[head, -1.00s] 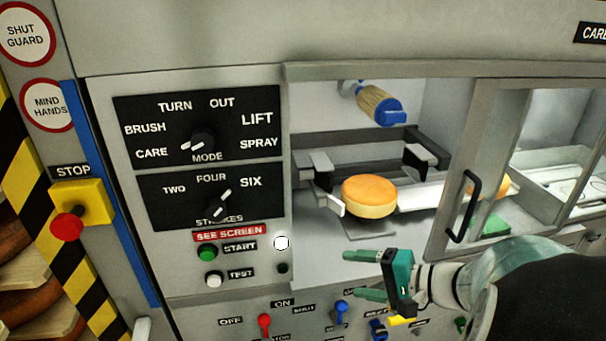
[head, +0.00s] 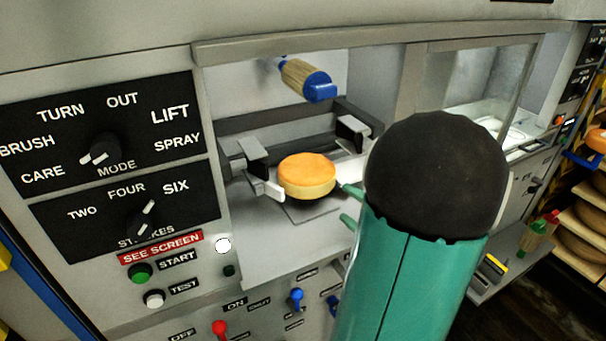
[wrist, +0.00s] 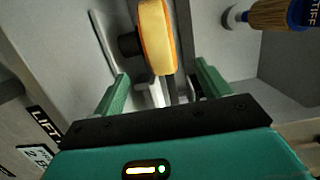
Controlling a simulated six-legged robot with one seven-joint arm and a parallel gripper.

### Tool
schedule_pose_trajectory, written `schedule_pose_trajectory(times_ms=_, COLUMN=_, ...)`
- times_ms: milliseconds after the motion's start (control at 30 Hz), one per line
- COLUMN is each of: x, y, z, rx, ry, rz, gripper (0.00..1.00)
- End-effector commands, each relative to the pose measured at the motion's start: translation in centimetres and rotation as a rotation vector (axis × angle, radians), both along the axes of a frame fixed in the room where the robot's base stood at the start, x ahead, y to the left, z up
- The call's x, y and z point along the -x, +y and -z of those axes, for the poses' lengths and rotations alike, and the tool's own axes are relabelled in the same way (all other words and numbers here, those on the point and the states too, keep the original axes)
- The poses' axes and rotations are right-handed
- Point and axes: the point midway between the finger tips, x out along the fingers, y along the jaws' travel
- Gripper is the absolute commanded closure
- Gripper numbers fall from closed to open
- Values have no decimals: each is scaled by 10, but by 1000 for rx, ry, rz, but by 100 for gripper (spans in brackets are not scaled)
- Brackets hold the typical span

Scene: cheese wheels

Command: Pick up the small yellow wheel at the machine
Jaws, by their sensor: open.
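The small yellow wheel (head: 307,176) has an orange-yellow top and a paler side. It sits in the machine's open bay between two grey clamp-like blocks. In the wrist view the wheel (wrist: 157,38) shows edge-on, ahead of and between my fingers. My gripper (head: 348,204) is open, with its two green fingertips just right of the wheel in the head view; my arm hides the rest of it. In the wrist view my gripper (wrist: 163,85) has its green fingers spread apart with nothing between the tips.
A brush with a blue end (head: 307,80) hangs above the wheel and also shows in the wrist view (wrist: 280,14). The left grey block (head: 256,163) stands close to the wheel. The control panel (head: 120,165) is left of the bay. Shelves with wheels (head: 585,225) stand at far right.

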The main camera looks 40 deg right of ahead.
Motion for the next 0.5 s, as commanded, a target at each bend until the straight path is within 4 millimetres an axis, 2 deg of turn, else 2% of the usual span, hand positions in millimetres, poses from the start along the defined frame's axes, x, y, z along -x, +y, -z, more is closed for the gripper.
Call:
schedule_pose_trajectory(times_ms=133, x=-28, y=-2, z=0, rx=1, ry=-1, rz=-5, gripper=25)
schedule_pose_trajectory(times_ms=367, x=-48, y=-2, z=0, rx=0, ry=-1, rz=-6, gripper=25)
schedule_pose_trajectory(times_ms=500, x=-69, y=-1, z=1, rx=0, ry=0, rz=-8, gripper=25)
